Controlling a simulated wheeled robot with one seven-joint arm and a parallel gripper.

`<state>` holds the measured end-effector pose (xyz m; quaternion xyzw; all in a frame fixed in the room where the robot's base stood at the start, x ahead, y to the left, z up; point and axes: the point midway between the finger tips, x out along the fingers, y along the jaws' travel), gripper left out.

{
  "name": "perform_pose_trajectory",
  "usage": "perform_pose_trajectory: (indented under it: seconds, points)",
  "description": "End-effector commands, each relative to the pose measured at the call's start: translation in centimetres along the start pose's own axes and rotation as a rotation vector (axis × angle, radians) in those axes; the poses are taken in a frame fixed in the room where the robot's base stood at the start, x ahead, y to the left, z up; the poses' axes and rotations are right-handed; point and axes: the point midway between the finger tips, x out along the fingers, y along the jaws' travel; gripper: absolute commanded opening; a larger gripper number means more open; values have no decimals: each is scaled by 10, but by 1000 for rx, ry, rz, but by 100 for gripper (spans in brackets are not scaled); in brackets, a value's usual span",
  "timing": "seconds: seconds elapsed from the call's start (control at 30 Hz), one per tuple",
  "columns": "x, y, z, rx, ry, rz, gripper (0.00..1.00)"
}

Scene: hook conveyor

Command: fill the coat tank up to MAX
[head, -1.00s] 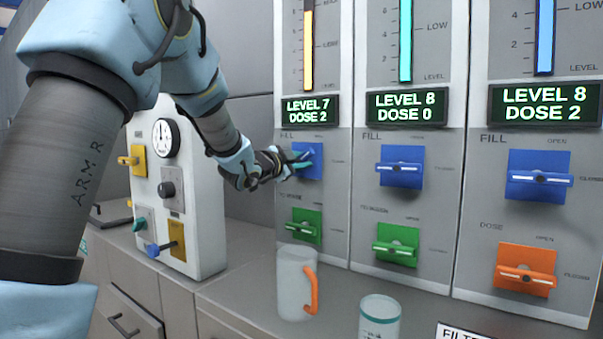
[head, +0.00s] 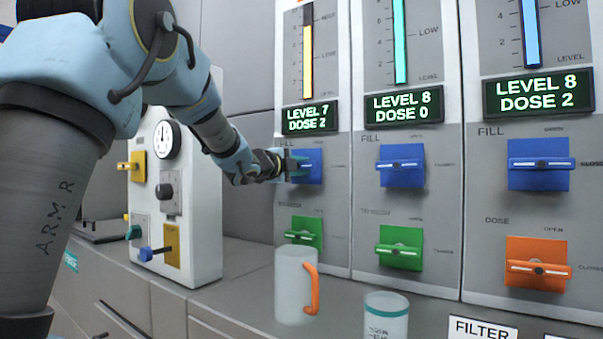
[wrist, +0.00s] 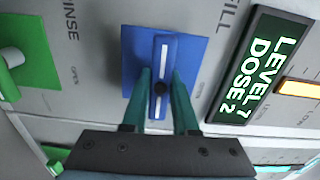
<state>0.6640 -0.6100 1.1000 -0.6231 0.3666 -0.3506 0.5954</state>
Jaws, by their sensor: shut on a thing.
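The left tank panel has a yellow level bar (head: 308,62) that ends below the top of its gauge. Its display (head: 310,117) reads LEVEL 7, DOSE 2. No tank name is legible. The panel's blue FILL valve (head: 313,167) is partly covered by my gripper (head: 294,168) in the head view. In the wrist view, the blue valve's handle (wrist: 163,58) lies between the two teal fingers of my gripper (wrist: 159,92), which are shut on it. The handle lies level across the panel, crosswise to the gauge.
A green valve (head: 304,232) is below the held one. Two other panels have displays reading LEVEL 8 DOSE 0 (head: 404,107) and LEVEL 8 DOSE 2 (head: 538,95). A mug with an orange handle (head: 294,285) and a jar (head: 386,317) stand on the counter below.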

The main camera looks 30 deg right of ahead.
Motion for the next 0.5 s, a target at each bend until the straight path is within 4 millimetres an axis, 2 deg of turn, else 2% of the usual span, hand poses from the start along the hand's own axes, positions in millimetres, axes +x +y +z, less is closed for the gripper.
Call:
perform_pose_trajectory:
  seconds: [0.43, 0.47, 0.5]
  points:
    - [0, 1, 0, 8, 0, 3, 0]
    - [0, 1, 0, 8, 0, 3, 31]
    - [0, 1, 0, 8, 0, 2, 35]
